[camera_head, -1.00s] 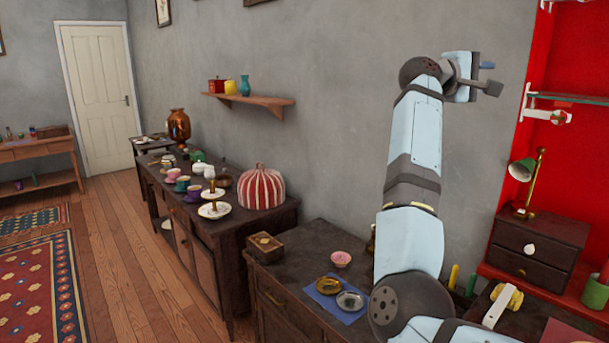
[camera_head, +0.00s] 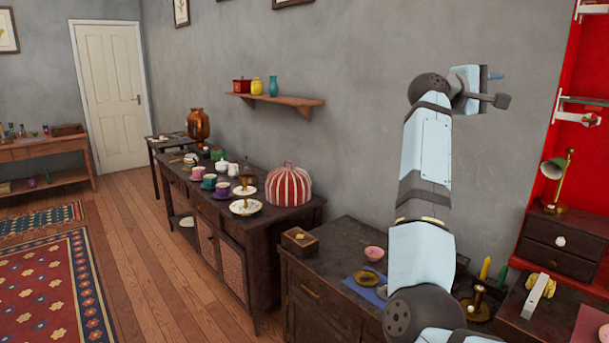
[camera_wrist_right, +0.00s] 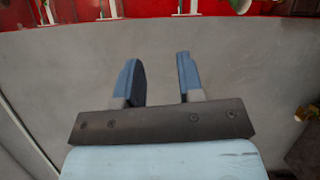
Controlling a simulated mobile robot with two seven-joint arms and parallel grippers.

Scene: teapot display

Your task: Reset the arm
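My right arm (camera_head: 424,150) stands raised in the right half of the head view. Its gripper (camera_head: 497,76) is at the top, high in front of the grey wall and clear of the furniture. In the right wrist view the gripper's two blue fingers (camera_wrist_right: 157,62) are spread apart with nothing between them. The gripper is open and empty. My left gripper is in neither view.
A dark cabinet (camera_head: 322,250) with small dishes stands below my right arm. A sideboard (camera_head: 235,225) holds cups and a red-striped cosy (camera_head: 289,186). A wall shelf (camera_head: 283,100) is left of the arm; a red display unit (camera_head: 540,185) is at the right.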

